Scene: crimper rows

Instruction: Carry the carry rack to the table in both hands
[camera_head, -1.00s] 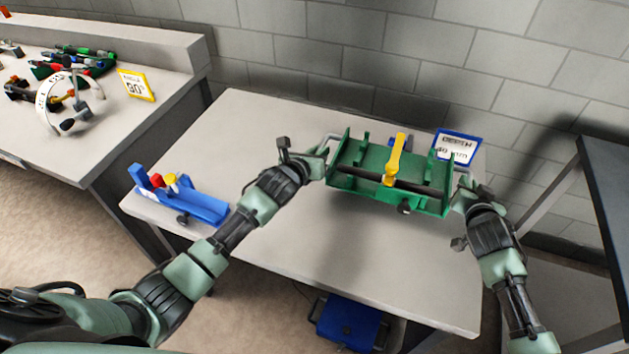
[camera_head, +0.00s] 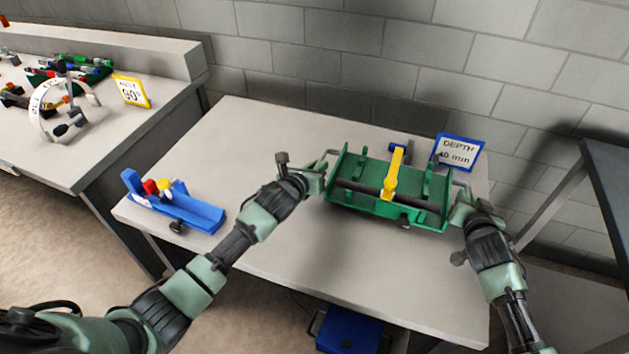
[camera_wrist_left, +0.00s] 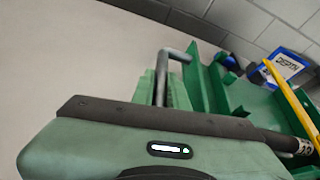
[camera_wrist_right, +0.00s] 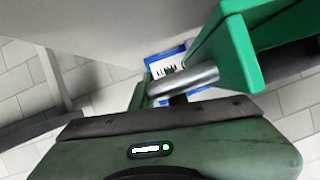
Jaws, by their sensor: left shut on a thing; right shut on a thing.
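The green carry rack (camera_head: 348,190) is over the right part of the table (camera_head: 290,255), with a yellow lever (camera_head: 394,172) and a dark bar across it. My left gripper (camera_head: 323,172) is shut on the rack's left grey handle, which shows in the left wrist view (camera_wrist_left: 162,75). My right gripper (camera_head: 461,202) is shut on its right grey handle, seen in the right wrist view (camera_wrist_right: 185,80). The rack looks roughly level. A soft shadow lies on the tabletop near it; I cannot tell whether its underside touches the table.
A blue fixture (camera_head: 190,208) with red and yellow parts stands at the table's left. A blue-framed DEPTH 40 mm sign (camera_head: 457,152) stands behind the rack. A blue box (camera_head: 348,332) is below the table. The table's middle and front are clear.

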